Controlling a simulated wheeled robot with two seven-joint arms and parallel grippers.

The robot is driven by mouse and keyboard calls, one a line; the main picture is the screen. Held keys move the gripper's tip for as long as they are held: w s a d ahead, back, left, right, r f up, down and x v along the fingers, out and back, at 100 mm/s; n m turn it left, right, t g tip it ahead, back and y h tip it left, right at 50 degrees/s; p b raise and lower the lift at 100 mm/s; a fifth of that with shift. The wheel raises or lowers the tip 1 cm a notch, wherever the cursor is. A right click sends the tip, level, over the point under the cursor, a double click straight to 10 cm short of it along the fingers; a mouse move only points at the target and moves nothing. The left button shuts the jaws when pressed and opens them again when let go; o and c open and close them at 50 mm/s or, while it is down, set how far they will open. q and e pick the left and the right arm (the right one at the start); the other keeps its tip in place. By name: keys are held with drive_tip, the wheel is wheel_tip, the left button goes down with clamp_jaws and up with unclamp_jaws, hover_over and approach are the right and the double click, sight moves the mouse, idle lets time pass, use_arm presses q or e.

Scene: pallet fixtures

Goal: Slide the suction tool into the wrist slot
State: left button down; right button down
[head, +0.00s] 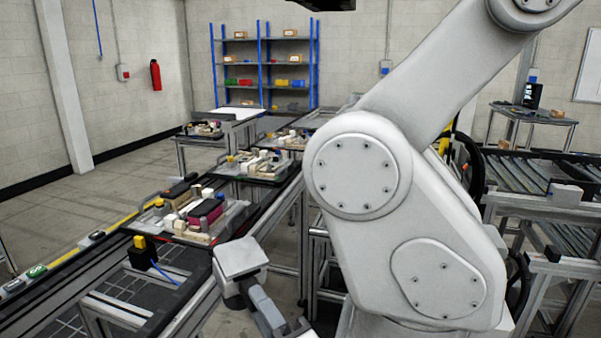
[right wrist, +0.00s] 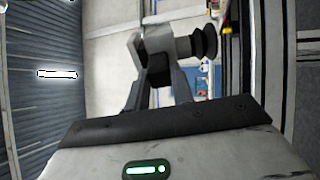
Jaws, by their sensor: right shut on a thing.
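I cannot make out the wrist slot in either view. My left gripper is not in view.
A pallet fixture (head: 172,237) with several coloured parts sits on the conveyor at the left, with more fixtures behind it. A yellow and black sensor (head: 141,246) stands beside the conveyor. A roller conveyor (head: 541,172) is at the right. Blue shelves (head: 264,64) stand far back.

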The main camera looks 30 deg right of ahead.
sight(226, 287)
drive_tip(key=w+a+r+y, duration=0.1)
drive_tip(key=w, duration=0.1)
drive_tip(key=w+a+n, duration=0.1)
drive_tip(key=w, duration=0.1)
drive_tip(key=w+a+r+y, duration=0.1)
drive_tip(key=w, duration=0.1)
drive_tip(key=shift+w+a+r+g+y, duration=0.15)
drive_tip(key=shift+a+r+g+y, duration=0.15)
drive_tip(key=shift+a+r, duration=0.1)
drive_tip(key=w+d+r+m+h+b, duration=0.15)
drive_tip(key=w+r+h, duration=0.25)
drive_tip(key=w+r, duration=1)
drive_tip(key=s+d+r+m+g+h, duration=0.3)
drive_tip(key=s+d+r+h, duration=0.15)
drive_tip(key=r, duration=0.45)
drive_tip(key=s+d+r+m+g+h, duration=0.25)
drive_tip(key=d+r+h, duration=0.2)
drive_tip(key=r, duration=0.35)
drive_tip(key=s+d+r+m+g+h, duration=0.3)
drive_tip(key=s+d+r+m+h, duration=0.15)
drive_tip(key=r, duration=0.45)
use_arm(q)
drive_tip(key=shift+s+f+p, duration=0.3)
drive_tip(key=shift+p, duration=0.3)
use_arm(e)
drive_tip(key=x, duration=0.8)
drive_tip(key=shift+f, duration=0.25)
